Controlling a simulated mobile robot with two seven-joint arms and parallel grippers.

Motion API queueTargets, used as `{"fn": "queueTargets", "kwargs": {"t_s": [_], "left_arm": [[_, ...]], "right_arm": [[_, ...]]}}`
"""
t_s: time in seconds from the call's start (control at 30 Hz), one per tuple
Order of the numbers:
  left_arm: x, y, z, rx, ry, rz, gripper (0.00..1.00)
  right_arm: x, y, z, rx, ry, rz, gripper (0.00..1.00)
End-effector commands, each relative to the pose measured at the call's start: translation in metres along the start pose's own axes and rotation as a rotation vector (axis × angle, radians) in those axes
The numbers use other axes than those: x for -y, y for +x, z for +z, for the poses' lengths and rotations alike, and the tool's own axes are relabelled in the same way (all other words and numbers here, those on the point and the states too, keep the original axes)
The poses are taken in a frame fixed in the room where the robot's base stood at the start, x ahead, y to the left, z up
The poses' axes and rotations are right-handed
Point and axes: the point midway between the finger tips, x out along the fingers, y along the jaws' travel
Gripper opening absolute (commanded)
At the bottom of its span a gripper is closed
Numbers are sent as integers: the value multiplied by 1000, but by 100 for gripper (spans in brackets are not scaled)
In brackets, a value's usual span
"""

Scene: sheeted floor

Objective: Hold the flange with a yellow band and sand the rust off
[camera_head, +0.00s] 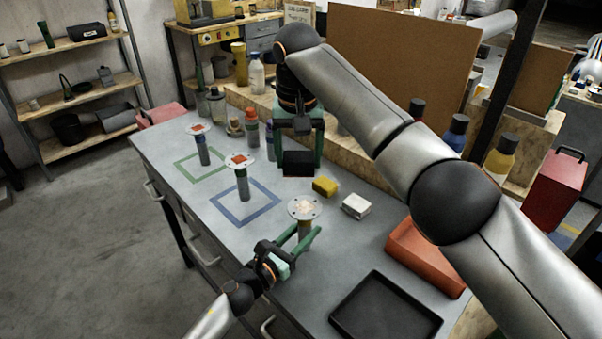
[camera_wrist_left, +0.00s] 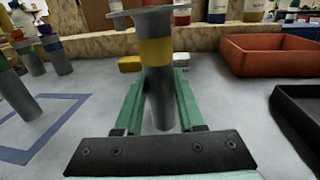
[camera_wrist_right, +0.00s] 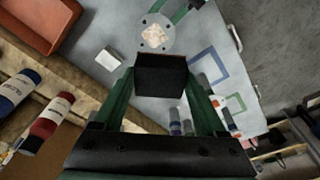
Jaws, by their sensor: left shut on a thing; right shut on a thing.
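The flange with the yellow band (camera_wrist_left: 155,50) is a grey upright pipe with a round holed plate (camera_head: 304,208) on top; a pale, rust-tinged patch marks the plate's middle. My left gripper (camera_head: 304,237) is shut around its pipe, below the band in the left wrist view. My right gripper (camera_head: 299,152) is shut on a dark sanding block (camera_head: 298,164), held in the air behind and left of the plate in the head view. The block also shows in the right wrist view (camera_wrist_right: 160,76), apart from the plate (camera_wrist_right: 155,34). Its underside is hidden.
A yellow block (camera_head: 325,186) and white block (camera_head: 356,206) lie behind the held flange. An orange bin (camera_head: 424,262) and black tray (camera_head: 385,308) are at right.

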Motion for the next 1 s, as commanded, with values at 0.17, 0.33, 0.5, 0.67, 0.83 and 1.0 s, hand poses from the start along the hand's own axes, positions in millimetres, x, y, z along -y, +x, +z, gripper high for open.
{"fn": "queueTargets", "kwargs": {"t_s": [0.17,0.33,0.5,0.67,0.83,1.0], "left_arm": [[0,0,0,0,0,1,54],[0,0,0,0,0,1,73],[0,0,0,0,0,0,73],[-1,-4,-2,-3,1,1,73],[-1,-22,-2,-3,2,1,73],[0,-56,-2,-4,1,0,73]], "right_arm": [[0,0,0,0,0,0,12],[0,0,0,0,0,0,12],[0,0,0,0,0,0,12],[0,0,0,0,0,0,12],[0,0,0,0,0,0,12],[0,0,0,0,0,0,12]]}}
